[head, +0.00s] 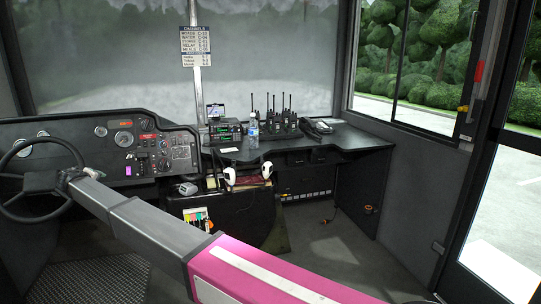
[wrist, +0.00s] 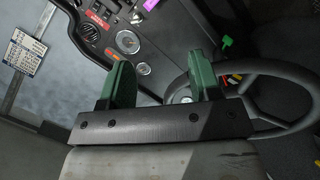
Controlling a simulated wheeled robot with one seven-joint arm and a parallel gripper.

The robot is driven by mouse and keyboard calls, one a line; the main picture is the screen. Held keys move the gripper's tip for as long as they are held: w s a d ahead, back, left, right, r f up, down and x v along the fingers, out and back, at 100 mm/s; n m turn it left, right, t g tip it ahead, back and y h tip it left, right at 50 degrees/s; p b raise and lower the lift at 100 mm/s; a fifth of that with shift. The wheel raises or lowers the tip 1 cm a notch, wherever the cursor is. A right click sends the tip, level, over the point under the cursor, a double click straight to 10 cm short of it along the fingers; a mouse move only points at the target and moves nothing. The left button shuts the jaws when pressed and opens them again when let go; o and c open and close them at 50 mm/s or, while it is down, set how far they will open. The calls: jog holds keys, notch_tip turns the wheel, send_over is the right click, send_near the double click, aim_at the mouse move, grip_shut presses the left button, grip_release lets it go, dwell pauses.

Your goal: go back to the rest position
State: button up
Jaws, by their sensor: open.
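My arm reaches from the lower right to the left in the head view, with its pink and grey links crossing in front of the floor. My gripper (wrist: 160,75) has two green fingers standing well apart, with nothing between them in the wrist view. In the head view its end (head: 66,180) is small and partly hidden at the right side of the steering wheel (head: 65,142). In the wrist view the steering wheel (wrist: 312,108) lies to the right, behind the right finger. I cannot tell whether they touch.
The dashboard (head: 95,151) with gauges stands behind the wheel. A black desk (head: 345,142) carries radios (head: 278,124), a water bottle (head: 253,132) and a telephone (head: 317,127). A channel sign (head: 195,46) hangs on a pole. The floor (head: 325,240) at the right is mostly clear.

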jog(key=w+d+f+m+g+h, duration=0.1)
jog(key=w+d+f, duration=0.25)
jog(key=d, duration=0.65)
jog(key=w+d+f+m+g+h, duration=0.1)
jog(key=w+d+f, duration=0.25)
jog(key=d, duration=0.65)
jog(key=w+d+f+m+g+h, duration=0.1)
jog(key=w+d+f, duration=0.25)
jog(key=d, duration=0.65)
jog(key=d+f+m+g+h, duration=0.15)
jog(key=d+f, duration=0.25)
jog(key=d, duration=0.9)
jog(key=d+f+m+g, duration=0.2)
jog(key=d+f, duration=0.1)
jog(key=d, duration=1.1)
jog(key=s+d+f+m+g, duration=0.1)
jog(key=s+d+f, duration=0.15)
jog(key=d, duration=0.65)
jog(key=s+d+f+m+g, duration=0.15)
jog(key=s+d, duration=0.25)
jog(key=d, duration=0.5)
jog(key=s+d+f+m+g, duration=0.1)
jog(key=s+d+f, duration=0.15)
jog(key=d, duration=0.55)
jog(key=s+d+f+m+g+y, duration=0.1)
jog(key=s+d+m+g+y, duration=0.1)
jog(key=s+d, duration=1.4)
jog(key=shift+d+f+m+g, duration=0.3)
jog(key=shift+f+m, duration=0.1)
jog(key=shift+m, duration=0.3)
